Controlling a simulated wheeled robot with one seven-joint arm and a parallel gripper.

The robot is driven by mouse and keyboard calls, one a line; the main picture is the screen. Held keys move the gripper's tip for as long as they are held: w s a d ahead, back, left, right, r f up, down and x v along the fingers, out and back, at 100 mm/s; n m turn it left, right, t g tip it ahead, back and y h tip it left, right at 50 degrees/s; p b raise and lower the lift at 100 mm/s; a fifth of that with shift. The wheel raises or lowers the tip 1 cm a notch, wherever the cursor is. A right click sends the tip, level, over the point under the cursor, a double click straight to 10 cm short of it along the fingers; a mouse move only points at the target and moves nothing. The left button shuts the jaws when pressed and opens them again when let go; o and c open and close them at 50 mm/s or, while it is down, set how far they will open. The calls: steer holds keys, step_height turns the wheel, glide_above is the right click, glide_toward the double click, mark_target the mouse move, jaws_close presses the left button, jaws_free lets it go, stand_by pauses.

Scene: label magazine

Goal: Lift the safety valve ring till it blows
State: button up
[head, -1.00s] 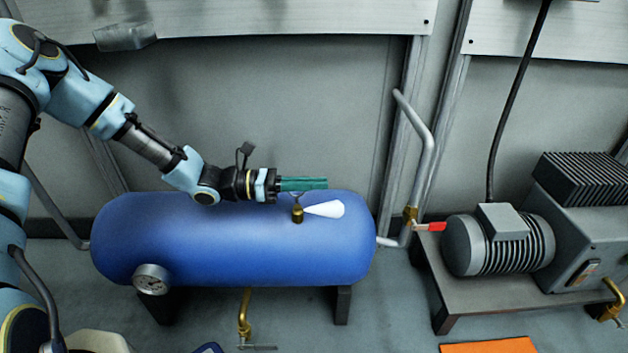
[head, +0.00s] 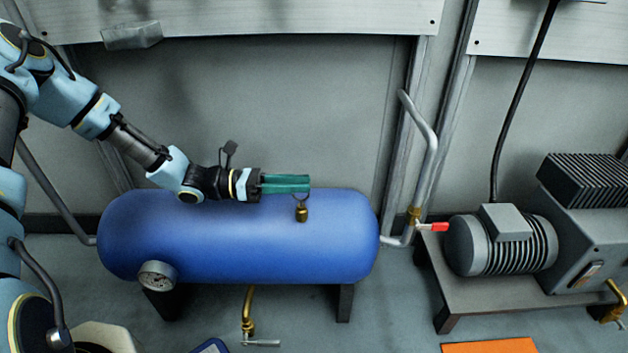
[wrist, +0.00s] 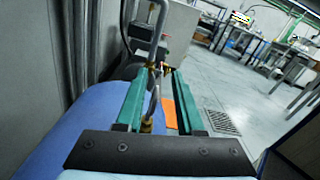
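The brass safety valve (head: 302,213) stands on top of the blue air tank (head: 200,240), toward its right end. Its thin ring (head: 301,194) stands above the valve body, just under my fingertips in the head view. No white jet shows at the valve. My gripper (head: 308,184) lies level over the tank, its green fingers pointing right. In the wrist view my gripper (wrist: 158,78) has its fingers spread apart. The ring (wrist: 153,100) and the brass valve (wrist: 147,125) show in the gap between them. I cannot tell whether a finger touches the ring.
A pressure gauge (head: 157,275) is on the tank's front left. A brass drain valve (head: 248,320) hangs below. A grey pipe with a red-handled valve (head: 433,227) rises at the right, beside the motor (head: 500,240). The wall is close behind; an orange mat (head: 490,346) lies in front.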

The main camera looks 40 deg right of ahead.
steer(key=v, duration=0.6)
steer(key=shift+p, duration=0.35)
steer(key=shift+a, duration=0.1)
